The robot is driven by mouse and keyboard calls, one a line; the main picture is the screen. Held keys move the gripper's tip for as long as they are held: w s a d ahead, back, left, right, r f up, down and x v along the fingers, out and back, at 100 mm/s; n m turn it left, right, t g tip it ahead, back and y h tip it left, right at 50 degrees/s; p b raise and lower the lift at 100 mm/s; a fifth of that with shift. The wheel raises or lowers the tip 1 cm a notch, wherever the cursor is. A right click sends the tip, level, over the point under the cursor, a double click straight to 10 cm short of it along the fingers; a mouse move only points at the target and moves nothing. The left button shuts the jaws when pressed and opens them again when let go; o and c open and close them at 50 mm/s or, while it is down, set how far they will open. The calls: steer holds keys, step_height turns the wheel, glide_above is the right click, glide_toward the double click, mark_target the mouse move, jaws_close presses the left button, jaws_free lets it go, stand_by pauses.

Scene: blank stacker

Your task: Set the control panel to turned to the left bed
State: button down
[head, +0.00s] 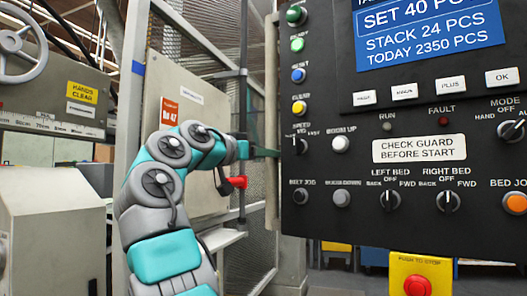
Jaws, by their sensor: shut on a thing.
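The control panel (375,225) is a large dark board filling the right of the head view, its face towards me. It carries lamps, buttons, a blue display (430,35) and two bed knobs, the left bed knob (390,199) and the right bed knob (448,201). A pale vertical bar (271,100) runs along its left edge. My teal and grey arm reaches in from the lower left. My gripper (264,152) is at this bar, at mid height, and is shut on it. The fingertips are small and partly hidden there.
A mesh guard with a metal frame (131,90) and a pale board (188,75) stands behind my arm. A red handle (237,183) is close to my wrist. A yellow box with a red stop button (417,286) is below the panel. A machine with a handwheel (18,45) stands left.

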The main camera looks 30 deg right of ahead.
steer(key=shift+w+d, duration=0.45)
steer(key=shift+w, duration=0.05)
steer(key=c, duration=0.7)
jaws_free()
steer(key=shift+c, duration=0.2)
steer(key=shift+a, duration=0.2)
steer(key=v, duration=0.7)
steer(key=shift+s+a, duration=0.15)
steer(key=shift+a, duration=0.1)
